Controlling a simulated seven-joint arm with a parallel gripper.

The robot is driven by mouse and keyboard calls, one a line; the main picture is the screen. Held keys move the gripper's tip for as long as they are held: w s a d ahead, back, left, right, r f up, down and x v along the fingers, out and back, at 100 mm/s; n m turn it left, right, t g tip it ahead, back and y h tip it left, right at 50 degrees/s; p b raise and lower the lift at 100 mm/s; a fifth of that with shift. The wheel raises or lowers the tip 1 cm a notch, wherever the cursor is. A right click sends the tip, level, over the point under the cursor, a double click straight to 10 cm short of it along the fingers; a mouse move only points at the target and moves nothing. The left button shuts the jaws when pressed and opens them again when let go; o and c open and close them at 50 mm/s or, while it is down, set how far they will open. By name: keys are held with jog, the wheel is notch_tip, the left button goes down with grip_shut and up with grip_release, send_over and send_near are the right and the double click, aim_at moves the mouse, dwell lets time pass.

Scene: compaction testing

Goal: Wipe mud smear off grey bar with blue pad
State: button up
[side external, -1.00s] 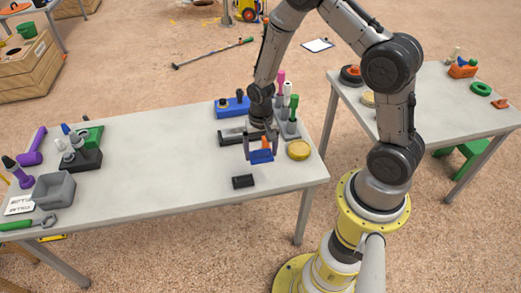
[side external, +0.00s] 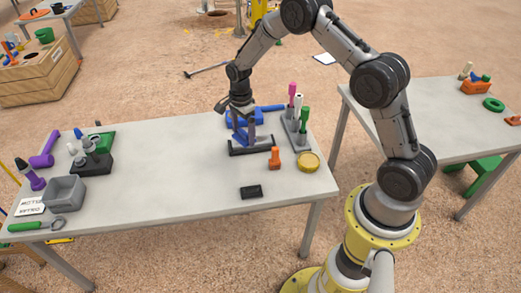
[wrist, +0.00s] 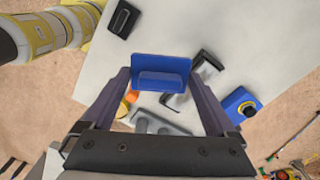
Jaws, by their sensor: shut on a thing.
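My gripper (side external: 243,136) is shut on the blue pad (wrist: 160,68), which sits between the two fingers in the wrist view. In the side view the pad (side external: 239,136) is tilted and partly hidden by a finger. It is just above or at a long dark grey holder (side external: 264,147) on the table; I cannot tell whether they touch. The grey bar cannot be told clearly from this holder. In the wrist view the holder (wrist: 207,62) is partly behind the pad. No mud smear can be made out.
An orange block (side external: 274,158), a yellow round lid (side external: 308,161) and a rack (side external: 296,132) of coloured handles stand right of the holder. A blue box (wrist: 239,103) lies behind it. A black block (side external: 251,192) lies in front. The table's middle left is clear.

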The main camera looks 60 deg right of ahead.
jog(key=w+d+m, duration=0.4)
jog(key=w+m, duration=0.1)
jog(key=w, duration=0.3)
send_over(233, 143)
notch_tip(233, 143, down, 4)
jog(key=f, duration=0.1)
jog(key=shift+m, duration=0.4)
jog(key=shift+d+f, duration=0.1)
jog(key=shift+f, duration=2.35)
jog(key=shift+s+d+f, duration=0.25)
jog(key=shift+f, duration=0.4)
jog(key=shift+s+d+f, duration=0.2)
jog(key=shift+d+f, duration=0.05)
jog(key=shift+f, duration=0.4)
jog(key=shift+s+d, duration=3.45)
jog(key=shift+s, duration=0.15)
jog(key=shift+w+a, duration=4.05)
notch_tip(233, 143, up, 8)
jog(key=shift+d+r, duration=0.1)
